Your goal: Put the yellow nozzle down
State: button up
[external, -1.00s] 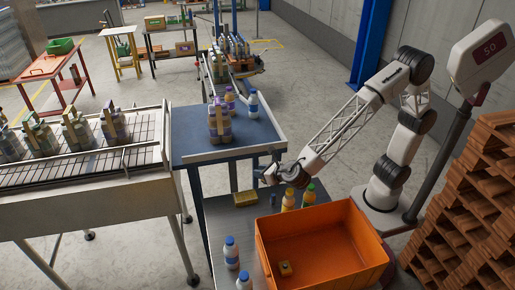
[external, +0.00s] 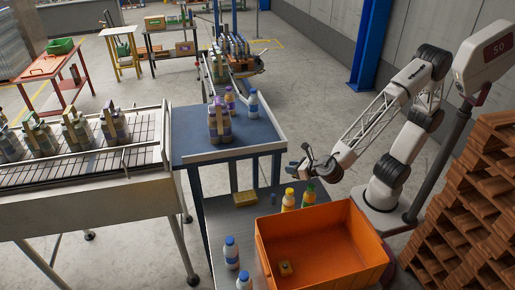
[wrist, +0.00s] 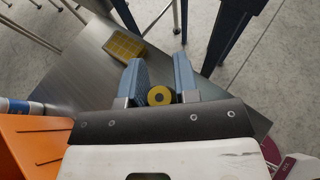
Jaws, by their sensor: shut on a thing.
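The yellow nozzle (wrist: 159,95) shows in the wrist view as a yellow ring with a dark centre, between the two blue-grey fingers of my gripper (wrist: 159,83). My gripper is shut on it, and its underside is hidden. In the external view my gripper (external: 303,160) is raised above the grey table (external: 222,222), behind the bottles with yellow and green caps; the nozzle cannot be made out clearly there.
A yellow block (external: 245,198) with a gridded top lies on the grey table; it also shows in the wrist view (wrist: 124,46). An orange bin (external: 350,215) stands at the right. Yellow-capped (external: 288,201) and green-capped (external: 309,195) bottles stand by its back edge.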

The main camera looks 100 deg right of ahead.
jog(key=s+d+f, duration=0.1)
jog(key=s+f, duration=0.4)
jog(key=s, duration=0.6)
jog(key=s+d+f, duration=0.1)
jog(key=s+f, duration=0.4)
jog(key=s, duration=0.6)
jog(key=shift+s+d+n+y, duration=0.25)
jog(key=shift+s+n+y, duration=0.05)
jog(key=shift+w, duration=0.1)
jog(key=w, duration=0.5)
jog(key=w+f, duration=0.1)
jog(key=w, duration=0.9)
jog(key=shift+w+a+f, duration=0.1)
jog(key=shift+w+f, duration=0.15)
jog(key=shift+w, duration=0.15)
jog(key=shift+f, duration=0.1)
jog(key=shift+f, duration=1.65)
